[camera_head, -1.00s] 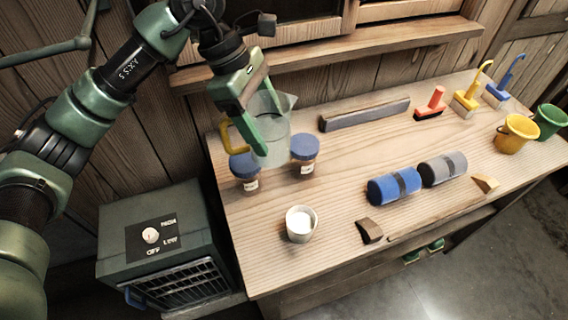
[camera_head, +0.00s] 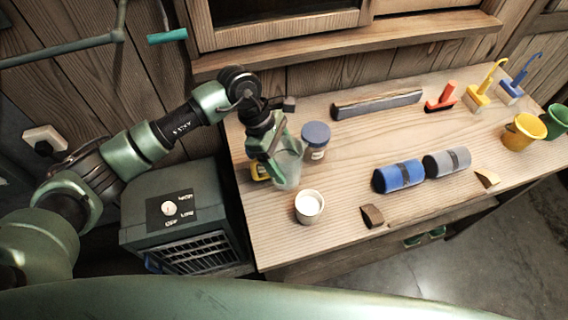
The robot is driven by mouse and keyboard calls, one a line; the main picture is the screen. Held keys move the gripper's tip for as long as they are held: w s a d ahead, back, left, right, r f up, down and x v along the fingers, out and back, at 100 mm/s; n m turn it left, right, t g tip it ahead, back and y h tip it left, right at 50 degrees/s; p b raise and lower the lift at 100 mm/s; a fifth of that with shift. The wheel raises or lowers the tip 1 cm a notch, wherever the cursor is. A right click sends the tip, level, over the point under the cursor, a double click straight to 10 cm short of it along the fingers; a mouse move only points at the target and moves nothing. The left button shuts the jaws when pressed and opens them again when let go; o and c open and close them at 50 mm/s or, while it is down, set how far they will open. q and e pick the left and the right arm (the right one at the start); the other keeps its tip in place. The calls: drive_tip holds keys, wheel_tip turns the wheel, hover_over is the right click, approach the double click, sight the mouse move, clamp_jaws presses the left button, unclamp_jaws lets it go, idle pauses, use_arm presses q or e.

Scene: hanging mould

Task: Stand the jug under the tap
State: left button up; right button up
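I cannot tell whether the jug's base touches the bench. I cannot make out a tap in this view. My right gripper is not in view.
The workbench (camera_head: 345,165) holds a blue-lidded jar (camera_head: 316,140), a white cup (camera_head: 309,207), blue (camera_head: 398,176) and grey (camera_head: 447,162) rolls, brushes and pots. A dark heater box (camera_head: 175,205) stands left of the bench. The bench middle is clear.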

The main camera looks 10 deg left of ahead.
use_arm(q)
wheel_tip(320, 180, down, 3)
drive_tip(key=shift+r+p, duration=0.2)
drive_tip(key=shift+p, duration=0.25)
drive_tip(key=shift+f, duration=0.35)
drive_tip(key=shift+f, duration=0.1)
drive_tip(key=shift+f+b, duration=0.1)
drive_tip(key=shift+b, duration=0.2)
drive_tip(key=o, duration=1.4)
drive_tip(key=shift+o, duration=0.2)
